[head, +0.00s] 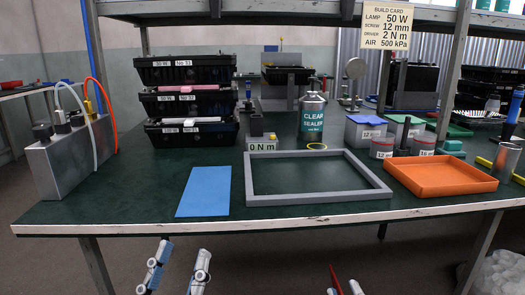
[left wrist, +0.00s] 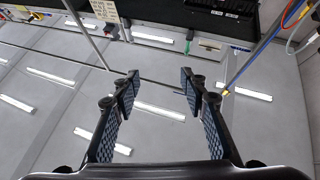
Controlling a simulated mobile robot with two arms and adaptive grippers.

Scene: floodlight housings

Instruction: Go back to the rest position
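My left gripper (left wrist: 158,84) shows in the left wrist view. Its two black fingers stand wide apart with nothing between them, clear of the table and everything on it.
The green worktable (head: 120,205) has its front edge ahead of me. On it are a blue mat (head: 204,191), a grey frame (head: 318,198), an orange tray (head: 440,177), a sealer can (head: 312,118), stacked black bins (head: 188,136) and a metal box (head: 68,163). A build card (head: 387,25) hangs above.

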